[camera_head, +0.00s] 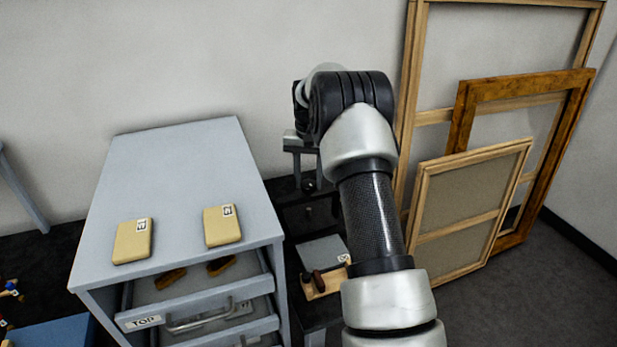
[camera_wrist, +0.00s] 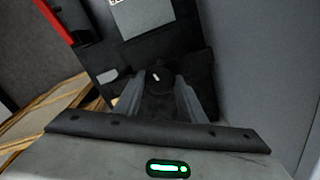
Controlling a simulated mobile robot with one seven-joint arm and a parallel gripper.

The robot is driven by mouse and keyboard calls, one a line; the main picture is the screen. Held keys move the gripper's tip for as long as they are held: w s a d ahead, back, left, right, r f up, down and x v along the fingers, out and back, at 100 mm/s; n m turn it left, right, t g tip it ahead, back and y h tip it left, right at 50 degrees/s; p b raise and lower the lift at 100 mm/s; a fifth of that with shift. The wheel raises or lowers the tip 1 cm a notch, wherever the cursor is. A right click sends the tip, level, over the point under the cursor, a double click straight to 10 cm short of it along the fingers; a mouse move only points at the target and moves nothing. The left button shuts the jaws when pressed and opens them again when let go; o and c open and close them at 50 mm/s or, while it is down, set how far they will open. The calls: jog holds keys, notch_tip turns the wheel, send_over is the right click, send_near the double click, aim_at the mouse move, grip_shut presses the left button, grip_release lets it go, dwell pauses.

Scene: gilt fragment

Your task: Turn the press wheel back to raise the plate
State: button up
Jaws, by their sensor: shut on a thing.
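In the wrist view, a dark round knob with a short white mark, which looks like the press wheel's hub or grip (camera_wrist: 155,75), lies between the fingers of my gripper (camera_wrist: 158,84). The gripper is shut on it, one finger on each side. The height of the press plate cannot be made out.
A grey cabinet (camera_head: 185,185) with an open top drawer (camera_head: 200,300) stands left, bearing two tan blocks (camera_head: 132,241) (camera_head: 222,226). A labelled grey square (camera_head: 322,250) and a small wooden piece (camera_head: 325,284) lie beside my arm. Wooden frames (camera_head: 470,210) lean at right.

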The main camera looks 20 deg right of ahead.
jog(key=n+p, duration=0.1)
jog(key=n, duration=1)
jog(key=shift+r, duration=0.1)
jog(key=n, duration=0.3)
jog(key=shift+n+p, duration=0.3)
jog(key=shift+p, duration=0.05)
jog(key=n, duration=0.6)
jog(key=shift+p, duration=0.4)
jog(key=n, duration=0.5)
jog(key=shift+n+p, duration=0.3)
jog(key=shift+p, duration=0.05)
jog(key=o, duration=1)
jog(key=shift+o, duration=0.2)
